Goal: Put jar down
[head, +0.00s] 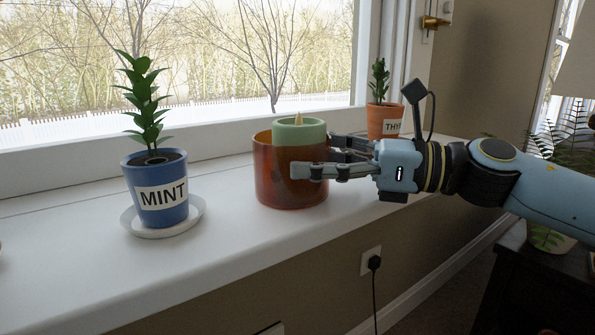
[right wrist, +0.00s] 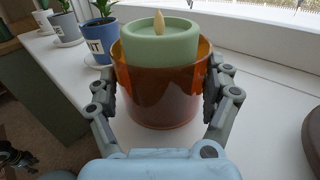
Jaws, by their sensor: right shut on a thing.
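The jar (head: 283,180) is an amber, see-through vessel with a green candle (head: 300,131) inside it. It is upright at the windowsill, and its base looks to be at the sill surface; I cannot tell whether it touches. My right gripper (head: 322,158) comes from the right and is shut on the jar. In the right wrist view, the two fingers press on opposite sides of the jar (right wrist: 158,98), with the candle (right wrist: 160,42) rising above the rim.
A blue pot labelled MINT (head: 160,199) stands on a white saucer (head: 135,226) left of the jar. A terracotta pot (head: 384,119) stands behind the gripper. The windowsill (head: 230,245) is clear between the mint and the jar and in front of them. The window is behind.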

